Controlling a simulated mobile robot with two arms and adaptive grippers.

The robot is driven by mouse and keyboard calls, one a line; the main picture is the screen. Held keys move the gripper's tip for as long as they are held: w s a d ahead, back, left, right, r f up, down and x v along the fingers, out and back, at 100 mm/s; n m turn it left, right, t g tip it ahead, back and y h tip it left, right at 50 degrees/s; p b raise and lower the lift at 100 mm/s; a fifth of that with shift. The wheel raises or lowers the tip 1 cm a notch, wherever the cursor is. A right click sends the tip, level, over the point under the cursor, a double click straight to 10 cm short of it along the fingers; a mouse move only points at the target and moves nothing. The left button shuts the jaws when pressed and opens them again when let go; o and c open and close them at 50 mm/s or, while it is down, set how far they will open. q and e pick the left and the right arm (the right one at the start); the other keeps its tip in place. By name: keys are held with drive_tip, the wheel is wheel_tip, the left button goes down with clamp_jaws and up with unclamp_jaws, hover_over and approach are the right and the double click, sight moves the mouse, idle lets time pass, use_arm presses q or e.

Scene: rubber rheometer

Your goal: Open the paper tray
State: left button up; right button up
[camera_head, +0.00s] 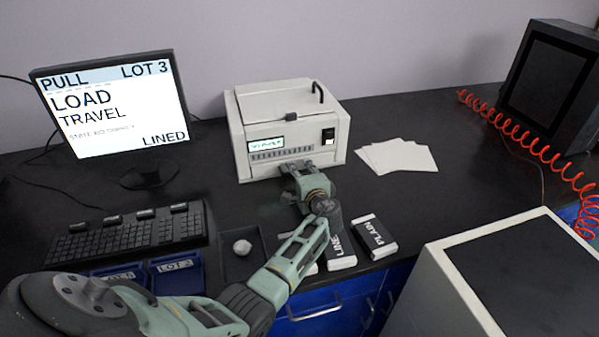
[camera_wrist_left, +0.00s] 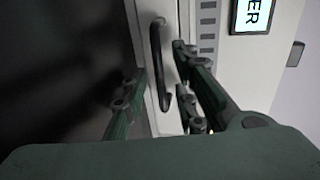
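In the left wrist view, a black curved handle (camera_wrist_left: 156,50) stands out from a pale front panel (camera_wrist_left: 185,18), apparently the paper tray, which looks closed. My left gripper (camera_head: 299,172) is at the lower front of the machine and hides the handle in the head view. In the left wrist view, the gripper (camera_wrist_left: 160,68) is open, with one finger on each side of the handle and gaps visible. My right gripper is not in view.
White sheets (camera_head: 397,157) lie right of the machine. Boxes marked PLAIN (camera_head: 375,237) and LINED (camera_head: 340,250) lie at the front edge. A monitor (camera_head: 115,105), keyboard (camera_head: 125,233) and shallow black tray (camera_head: 236,268) with a pale lump (camera_head: 242,247) are left.

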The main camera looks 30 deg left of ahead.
use_arm(q)
drive_tip(key=shift+w+a+f, duration=0.1)
drive_tip(key=shift+w+a, duration=0.1)
drive_tip(key=shift+a, duration=0.1)
clamp_jaws()
drive_tip(key=shift+d, duration=0.1)
idle(0.4)
